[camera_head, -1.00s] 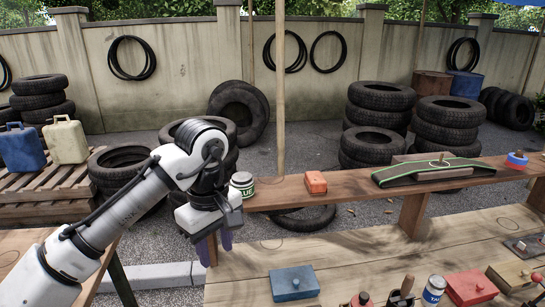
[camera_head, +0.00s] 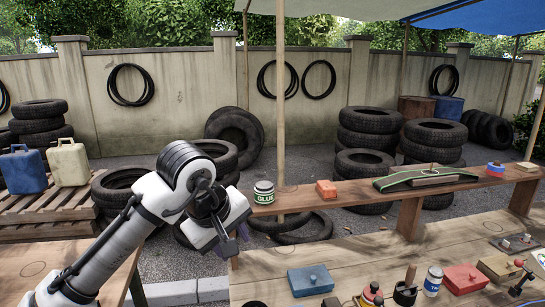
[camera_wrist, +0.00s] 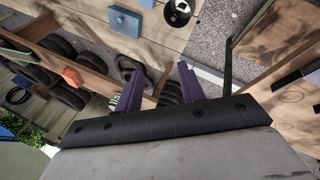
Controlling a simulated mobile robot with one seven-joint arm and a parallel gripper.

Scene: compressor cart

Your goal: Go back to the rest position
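My gripper (camera_head: 240,240) hangs in the air at the left end of the workbench, in front of the shelf's left end. In the wrist view its two purple fingers (camera_wrist: 159,85) stand apart with nothing between them, so it is open and empty. The glue can (camera_head: 264,192), white and green with a dark lid, stands upright on the shelf just right of my wrist. It also shows in the wrist view (camera_wrist: 114,100) beside the left finger, apart from it as far as I can tell.
The raised shelf (camera_head: 300,201) also holds an orange box (camera_head: 326,189) and a green-edged black strip (camera_head: 425,176). A blue box (camera_head: 311,280), a red box (camera_head: 465,278) and a tape can (camera_head: 433,281) sit on the workbench (camera_head: 350,262). A pole (camera_head: 280,110) rises behind the shelf.

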